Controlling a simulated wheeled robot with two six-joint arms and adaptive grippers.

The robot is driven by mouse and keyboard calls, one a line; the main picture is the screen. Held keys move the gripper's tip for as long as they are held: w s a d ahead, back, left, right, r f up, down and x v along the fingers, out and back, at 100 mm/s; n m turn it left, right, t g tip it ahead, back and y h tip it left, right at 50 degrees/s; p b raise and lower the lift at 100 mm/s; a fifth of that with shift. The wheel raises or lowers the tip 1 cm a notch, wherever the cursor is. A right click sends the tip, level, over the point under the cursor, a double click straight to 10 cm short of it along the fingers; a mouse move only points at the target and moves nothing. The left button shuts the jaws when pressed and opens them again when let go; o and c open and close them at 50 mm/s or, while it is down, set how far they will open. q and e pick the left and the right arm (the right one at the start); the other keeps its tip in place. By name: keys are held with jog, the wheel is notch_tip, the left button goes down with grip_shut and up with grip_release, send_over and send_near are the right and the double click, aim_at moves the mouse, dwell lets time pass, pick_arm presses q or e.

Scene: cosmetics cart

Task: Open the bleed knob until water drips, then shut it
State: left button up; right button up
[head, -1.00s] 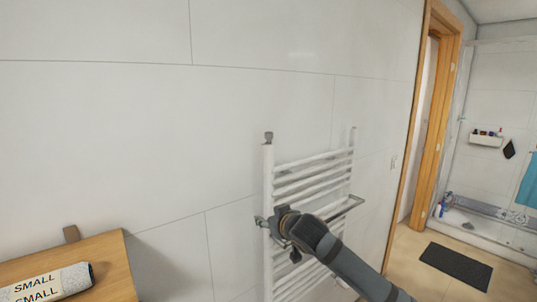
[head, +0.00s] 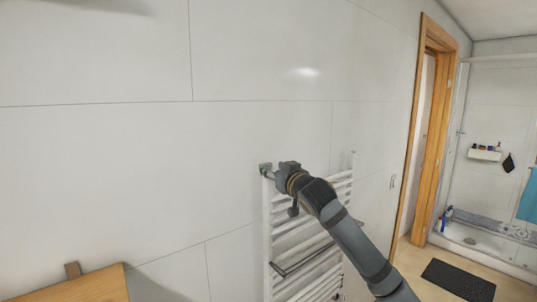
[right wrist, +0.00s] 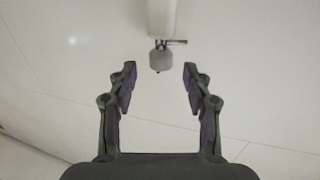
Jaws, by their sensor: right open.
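The white towel radiator (head: 268,235) stands against the tiled wall. The small grey bleed knob (head: 265,168) sits at the top of its left post. In the right wrist view the knob (right wrist: 160,60) hangs below the post's end, with a short metal pin beside it. My right gripper (head: 276,170) is level with the knob in the head view. In the right wrist view the gripper (right wrist: 160,68) is open, one finger on each side of the knob, with gaps on both sides. I see no water. My left gripper is out of view.
A wooden top (head: 90,287) is at the lower left. A wooden door frame (head: 432,130) and a shower (head: 490,190) are at the right, with a dark mat (head: 458,279) on the floor. The wall left of the radiator is bare.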

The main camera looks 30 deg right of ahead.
aim_at(270, 165)
jog(key=w, duration=0.1)
jog(key=w+p, duration=0.2)
jog(key=w, duration=0.1)
jog(key=shift+d+r, duration=0.15)
jog(key=shift+d, duration=0.15)
jog(key=shift+w+d, duration=0.1)
jog(key=shift+w, duration=0.15)
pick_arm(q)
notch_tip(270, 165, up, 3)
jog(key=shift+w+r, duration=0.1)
pick_arm(e)
jog(key=shift+f, duration=0.2)
grip_shut()
